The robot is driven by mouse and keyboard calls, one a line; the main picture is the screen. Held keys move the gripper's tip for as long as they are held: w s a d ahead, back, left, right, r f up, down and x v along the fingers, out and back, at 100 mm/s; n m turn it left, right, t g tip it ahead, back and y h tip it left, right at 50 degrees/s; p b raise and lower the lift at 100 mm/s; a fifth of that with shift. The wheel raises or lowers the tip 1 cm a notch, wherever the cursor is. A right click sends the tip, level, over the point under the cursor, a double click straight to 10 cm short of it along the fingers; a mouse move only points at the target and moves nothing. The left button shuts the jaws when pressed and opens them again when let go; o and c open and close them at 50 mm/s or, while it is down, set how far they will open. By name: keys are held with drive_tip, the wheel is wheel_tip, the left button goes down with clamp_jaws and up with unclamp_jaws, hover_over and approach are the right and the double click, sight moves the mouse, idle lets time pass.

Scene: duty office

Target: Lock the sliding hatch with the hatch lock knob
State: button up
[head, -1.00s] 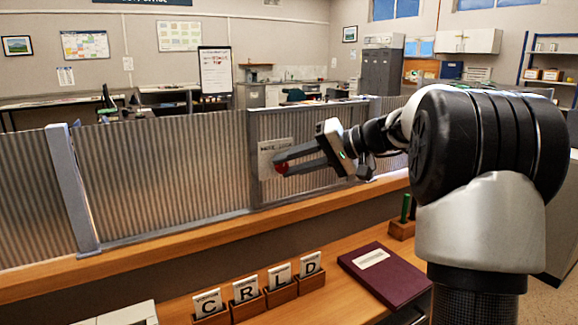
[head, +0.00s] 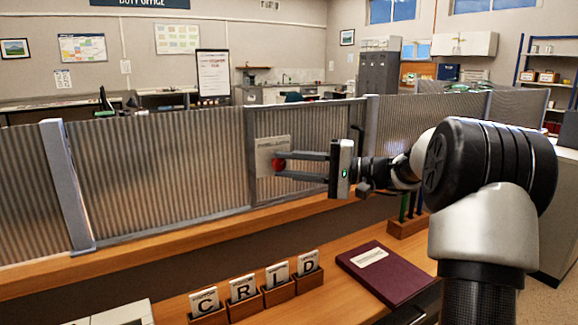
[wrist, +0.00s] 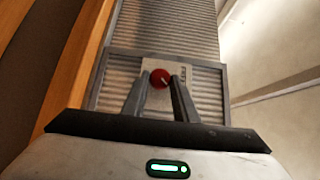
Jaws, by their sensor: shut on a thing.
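The hatch lock knob is a small red round knob (head: 279,163) on a pale plate (head: 268,150) fixed to the sliding hatch (head: 330,118), a framed corrugated panel in the counter screen. My gripper (head: 282,165) reaches in from the right, its two fingers lying one above the other at the knob. In the wrist view the red knob (wrist: 159,78) sits between the fingertips, with a pale mark on its face. The fingers are shut on it. The plate's lettering is too small to read, and the fingers hide part of the knob.
A wooden counter ledge (head: 130,255) runs below the screen. The space in front of the hatch holds only my arm.

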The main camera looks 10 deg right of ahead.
idle(0.4)
drive_tip(key=o, duration=1)
drive_tip(key=p+v, duration=0.1)
drive_tip(key=v, duration=1.6)
drive_tip(key=shift+s+d+f, duration=0.1)
drive_tip(key=shift+d+f, duration=0.05)
drive_tip(key=shift+d, duration=0.05)
